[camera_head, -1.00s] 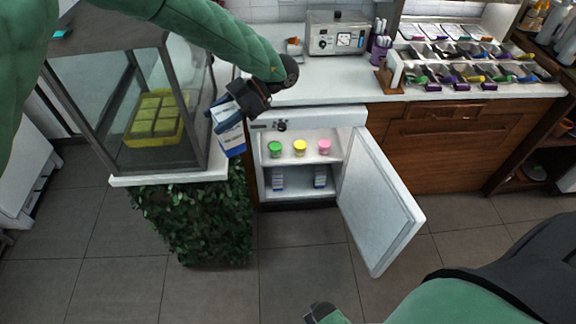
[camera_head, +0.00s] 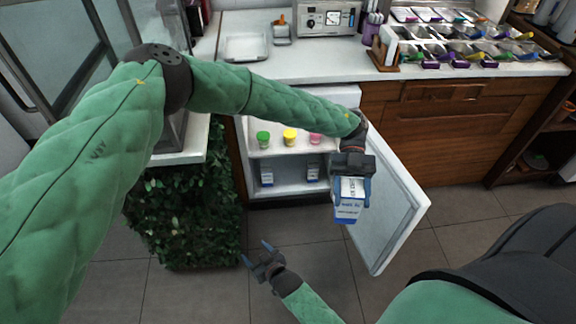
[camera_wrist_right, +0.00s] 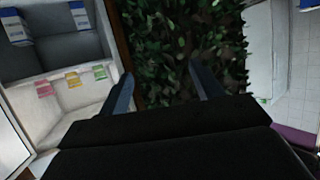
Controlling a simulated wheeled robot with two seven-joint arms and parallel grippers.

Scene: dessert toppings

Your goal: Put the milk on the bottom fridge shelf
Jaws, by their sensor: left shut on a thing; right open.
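My left gripper (camera_head: 349,190) is shut on a blue-and-white milk carton (camera_head: 347,209). It holds the carton in the air in front of the open fridge door (camera_head: 395,222), right of the fridge opening. The bottom fridge shelf (camera_head: 290,187) holds two similar cartons, one at left (camera_head: 266,174) and one at right (camera_head: 312,172), with a gap between them. In the right wrist view these cartons also show, at left (camera_wrist_right: 15,27) and right (camera_wrist_right: 80,15). My right gripper (camera_head: 257,252) is open and empty, low in front of the fridge; its fingers show in the right wrist view (camera_wrist_right: 160,85).
A leafy panel (camera_head: 185,215) stands left of the fridge. The counter (camera_head: 330,62) carries a steel machine and topping trays.

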